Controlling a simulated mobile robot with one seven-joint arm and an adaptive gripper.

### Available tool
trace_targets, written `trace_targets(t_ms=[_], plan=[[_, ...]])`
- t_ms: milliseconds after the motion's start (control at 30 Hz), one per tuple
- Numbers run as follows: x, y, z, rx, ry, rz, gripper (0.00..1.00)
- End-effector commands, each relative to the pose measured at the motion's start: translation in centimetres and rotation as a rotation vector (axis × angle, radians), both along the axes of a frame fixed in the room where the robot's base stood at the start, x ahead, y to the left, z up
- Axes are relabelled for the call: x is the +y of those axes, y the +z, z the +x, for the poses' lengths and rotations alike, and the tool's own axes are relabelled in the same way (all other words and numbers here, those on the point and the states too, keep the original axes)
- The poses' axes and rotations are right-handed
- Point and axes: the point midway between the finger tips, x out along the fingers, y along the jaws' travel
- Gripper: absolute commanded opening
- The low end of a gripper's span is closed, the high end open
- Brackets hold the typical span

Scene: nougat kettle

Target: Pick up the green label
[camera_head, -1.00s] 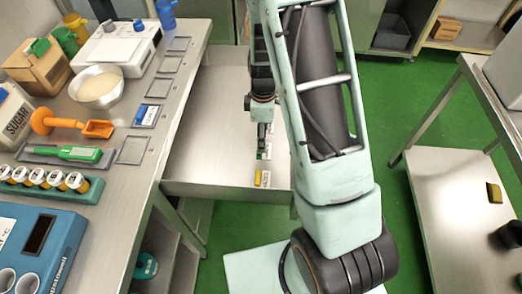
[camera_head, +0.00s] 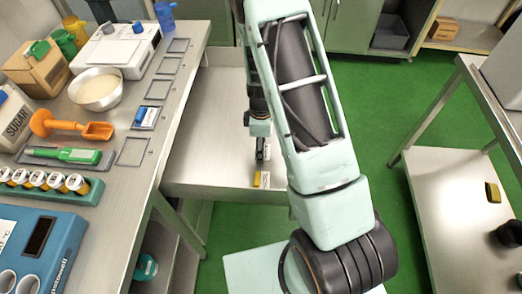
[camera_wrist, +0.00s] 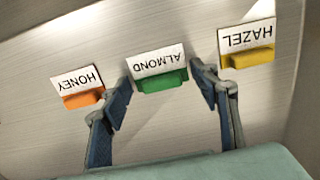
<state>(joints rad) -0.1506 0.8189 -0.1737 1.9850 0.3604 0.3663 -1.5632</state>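The green label (camera_wrist: 161,81) lies on the drawer floor in the wrist view, with a white card reading ALMOND upside down. My gripper (camera_wrist: 160,88) is open, with one blue-padded finger on each side of the green label. The fingers appear close to its sides; I cannot tell whether they touch it. In the head view my gripper (camera_head: 260,156) points down inside the open drawer, and the green label is hidden there.
An orange label (camera_wrist: 84,100) reading HONEY lies left of the green one, and a yellow label (camera_wrist: 247,58) reading HAZEL lies right. The yellow one also shows in the head view (camera_head: 257,179). The metal drawer (camera_head: 205,150) has raised walls beside the counter (camera_head: 120,200).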

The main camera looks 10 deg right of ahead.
Motion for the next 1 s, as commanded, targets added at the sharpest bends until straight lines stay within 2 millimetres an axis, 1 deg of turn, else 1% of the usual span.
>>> trace_targets(t_ms=[33, 267, 533, 667, 833, 933, 1000], plan=[[0.0, 0.0, 0.0, 0.000, 0.000, 0.000, 0.49], [0.0, 0.0, 0.0, 0.000, 0.000, 0.000, 0.23], [0.0, 0.0, 0.0, 0.000, 0.000, 0.000, 0.23], [0.0, 0.4, 0.0, 0.000, 0.001, 0.000, 0.23], [0.0, 1.8, 0.0, -0.001, 0.001, 0.001, 0.23], [0.0, 3.4, 0.1, -0.003, 0.002, 0.000, 0.23], [0.1, 4.3, -0.9, -0.001, 0.000, 0.001, 0.23]])
